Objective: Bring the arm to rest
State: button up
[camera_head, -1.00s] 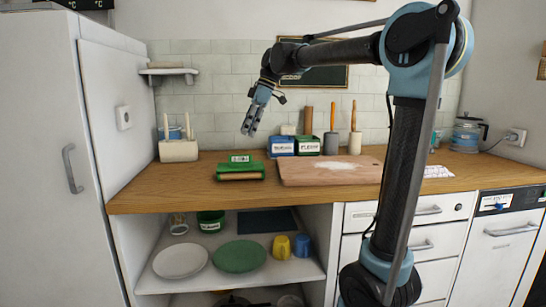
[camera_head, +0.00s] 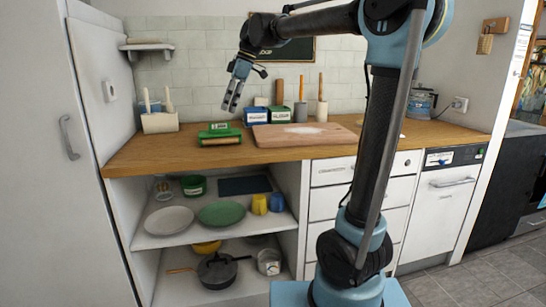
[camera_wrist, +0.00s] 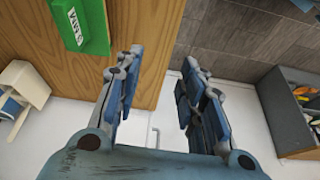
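My gripper (camera_head: 230,95) hangs in the air over the wooden counter (camera_head: 160,152), pointing down and slightly left. My arm rises from the lower right and bends over at the top. In the wrist view my gripper (camera_wrist: 164,66) has its two blue-and-grey fingers apart, with nothing between them. Below them are the counter's edge, white cabinetry and the grey tiled floor (camera_wrist: 235,35). The green box (camera_head: 220,133) lies on the counter under my gripper, apart from it; it also shows in the wrist view (camera_wrist: 95,22).
On the counter are a cutting board (camera_head: 275,142), a white utensil holder (camera_head: 160,122) and blue and green containers at the wall. Open shelves below hold a grey plate (camera_head: 168,220), a green plate (camera_head: 221,212) and a pan (camera_head: 217,272). A tall white cabinet (camera_head: 50,200) stands left.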

jog(key=s+d+f+m+t+h, duration=0.1)
jog(key=s+d+f+m, duration=0.25)
jog(key=d, duration=0.35)
jog(key=s+d+f+m, duration=0.2)
jog(key=d+f+m, duration=0.15)
jog(key=d, duration=0.25)
jog(key=s+d+f+m+t+h, duration=0.1)
jog(key=s+d+f+m, duration=0.5)
jog(key=s+d+f, duration=0.3)
jog(key=s+d+f+m+t+h, duration=0.1)
jog(key=s+d+f+m, duration=0.5)
jog(key=f, duration=1.1)
jog(key=s+d+h, duration=0.1)
jog(key=s+d, duration=0.2)
jog(key=d, duration=0.2)
jog(key=shift+s+d+f+m, duration=0.2)
jog(key=shift+s+d+m, duration=0.1)
jog(key=shift+d+m, duration=0.1)
jog(key=shift+w+f, duration=0.2)
jog(key=shift+w, duration=0.25)
